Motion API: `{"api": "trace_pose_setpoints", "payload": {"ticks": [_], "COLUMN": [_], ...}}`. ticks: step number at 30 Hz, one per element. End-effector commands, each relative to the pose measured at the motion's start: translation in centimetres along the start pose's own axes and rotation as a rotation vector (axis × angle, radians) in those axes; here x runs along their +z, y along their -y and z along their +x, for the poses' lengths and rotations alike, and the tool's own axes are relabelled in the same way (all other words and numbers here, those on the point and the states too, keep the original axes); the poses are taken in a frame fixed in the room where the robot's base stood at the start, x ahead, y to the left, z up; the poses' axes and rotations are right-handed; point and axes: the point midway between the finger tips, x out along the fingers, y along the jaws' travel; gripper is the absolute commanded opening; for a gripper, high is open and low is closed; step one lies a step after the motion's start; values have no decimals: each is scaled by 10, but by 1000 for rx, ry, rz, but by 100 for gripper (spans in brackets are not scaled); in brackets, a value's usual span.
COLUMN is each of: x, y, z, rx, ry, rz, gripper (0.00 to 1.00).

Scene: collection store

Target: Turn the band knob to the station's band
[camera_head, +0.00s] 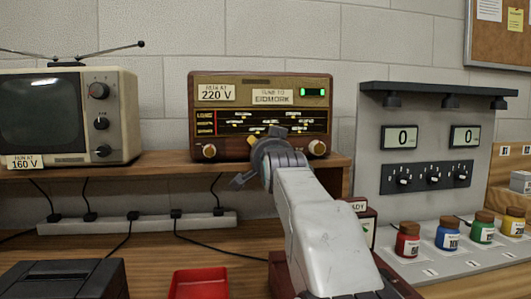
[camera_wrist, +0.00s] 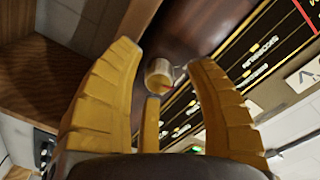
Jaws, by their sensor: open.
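The brown radio (camera_head: 262,95) stands on the wooden shelf, with a lit green lamp (camera_head: 315,92) and a dark tuning dial. Its upper labels read "RUN AT 220 V" and "TUNE TO EDMORK". My gripper (camera_head: 262,160) is in front of the radio's lower middle and hides that part. In the wrist view my gripper (camera_wrist: 162,55) is open, its yellow fingers apart. A pale round knob with a red mark (camera_wrist: 158,75) shows between the fingers, seemingly untouched. I cannot tell which knob it is.
An old television (camera_head: 100,100) stands left of the radio. A grey panel (camera_head: 430,150) with displays and small knobs is at the right, with several coloured jars before it. A red tray (camera_head: 198,284) and a power strip (camera_head: 150,224) are below the shelf.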

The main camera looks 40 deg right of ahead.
Motion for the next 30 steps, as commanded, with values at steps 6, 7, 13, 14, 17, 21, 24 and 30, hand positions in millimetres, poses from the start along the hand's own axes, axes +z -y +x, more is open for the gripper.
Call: {"api": "trace_pose_setpoints", "payload": {"ticks": [6, 7, 13, 14, 17, 21, 24, 30], "x": [-1, -1, -1, -1, -1, 0, 0, 0], "y": [1, 1, 1, 1, 1, 0, 1, 0], "z": [-14, -18, -50, -55, -72, -91, -102, -116], "rx": [-1, -1, -2, -2, -2, -1, -2, -1], "ry": [-1, -1, -2, -1, -1, 0, 0, 1], "rz": [0, 0, 0, 0, 0, 0, 0, 0], "gripper": [50, 50, 50, 50, 50, 50, 50, 50]}}
